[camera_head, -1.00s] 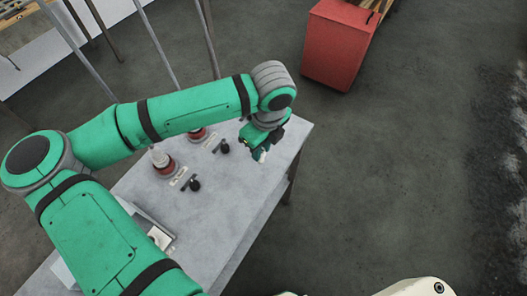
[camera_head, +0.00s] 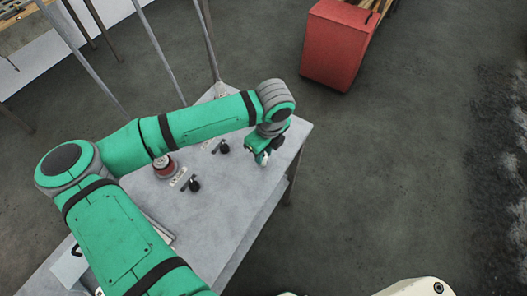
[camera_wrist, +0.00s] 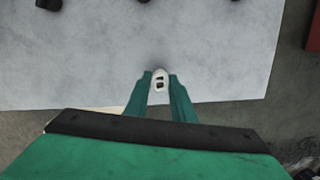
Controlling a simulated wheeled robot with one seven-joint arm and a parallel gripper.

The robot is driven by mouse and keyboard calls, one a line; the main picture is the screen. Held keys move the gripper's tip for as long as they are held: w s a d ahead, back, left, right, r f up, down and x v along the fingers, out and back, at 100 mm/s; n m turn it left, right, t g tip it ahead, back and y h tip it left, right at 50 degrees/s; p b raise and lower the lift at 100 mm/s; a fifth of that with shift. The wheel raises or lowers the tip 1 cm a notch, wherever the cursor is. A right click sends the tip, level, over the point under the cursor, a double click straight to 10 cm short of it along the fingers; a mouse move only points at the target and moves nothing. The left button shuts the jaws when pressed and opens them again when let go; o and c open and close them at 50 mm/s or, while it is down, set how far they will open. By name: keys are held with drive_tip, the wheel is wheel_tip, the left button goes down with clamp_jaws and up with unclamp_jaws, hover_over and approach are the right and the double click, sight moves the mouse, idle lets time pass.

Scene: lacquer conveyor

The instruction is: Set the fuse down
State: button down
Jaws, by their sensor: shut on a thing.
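The fuse (camera_wrist: 159,79) is a small white piece with dark slots, held between the fingertips of my gripper (camera_wrist: 160,88) in the wrist view. In the head view my gripper (camera_head: 263,158) is over the right part of the grey table (camera_head: 215,215), near its right edge. The fuse (camera_head: 262,158) shows there as a small pale spot at the fingertips. A soft dark patch lies on the table just beyond the fuse in the wrist view. I cannot tell whether the fuse touches the tabletop.
Black knobs or levers (camera_head: 194,185) (camera_head: 224,147) and a red round-based device (camera_head: 165,168) stand on the table left of my gripper. A red cabinet (camera_head: 335,45) stands on the floor behind. The tabletop in front of my gripper is clear.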

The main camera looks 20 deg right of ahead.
drive_tip(key=c, duration=1.5)
unclamp_jaws()
drive_tip(key=r, duration=0.4)
drive_tip(key=s+r, duration=0.1)
drive_tip(key=r, duration=0.7)
drive_tip(key=shift+s+d, duration=0.15)
drive_tip(key=shift+d, duration=0.2)
